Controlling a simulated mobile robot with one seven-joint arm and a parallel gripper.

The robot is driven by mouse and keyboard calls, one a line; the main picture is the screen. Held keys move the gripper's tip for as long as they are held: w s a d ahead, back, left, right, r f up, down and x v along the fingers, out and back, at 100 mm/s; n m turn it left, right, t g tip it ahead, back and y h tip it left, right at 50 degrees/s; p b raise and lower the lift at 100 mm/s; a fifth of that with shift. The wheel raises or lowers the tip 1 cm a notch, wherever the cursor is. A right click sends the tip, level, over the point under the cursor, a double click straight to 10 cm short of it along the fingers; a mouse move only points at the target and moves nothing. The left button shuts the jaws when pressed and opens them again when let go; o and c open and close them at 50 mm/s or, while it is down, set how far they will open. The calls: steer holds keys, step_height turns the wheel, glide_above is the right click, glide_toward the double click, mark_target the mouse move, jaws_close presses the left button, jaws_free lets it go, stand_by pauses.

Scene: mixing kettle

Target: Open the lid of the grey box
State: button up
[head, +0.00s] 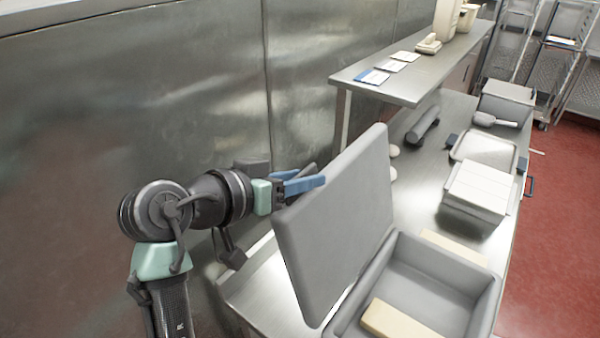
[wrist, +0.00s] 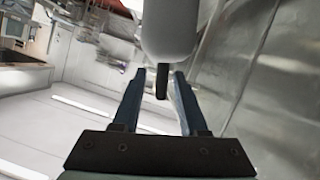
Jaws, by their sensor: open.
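The grey box (head: 478,290) stands on the steel table at the lower right of the head view. Its grey lid (head: 335,220) stands raised and steeply upright along the box's left side, so the inside is exposed. A beige block (head: 398,320) lies inside the box. My gripper (head: 318,183) is open beside the upper left part of the lid, with its blue fingers pointing toward the lid's back. I cannot tell whether they touch it. The open fingers also show in the wrist view (wrist: 158,80), with nothing clearly held between them.
A white box (head: 478,190), a tray (head: 483,150) and a grey bin (head: 505,103) stand farther along the table. A raised steel shelf (head: 410,75) holds cards. A metal wall (head: 130,110) is close behind my arm.

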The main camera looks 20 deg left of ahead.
jaws_close()
stand_by(1.4)
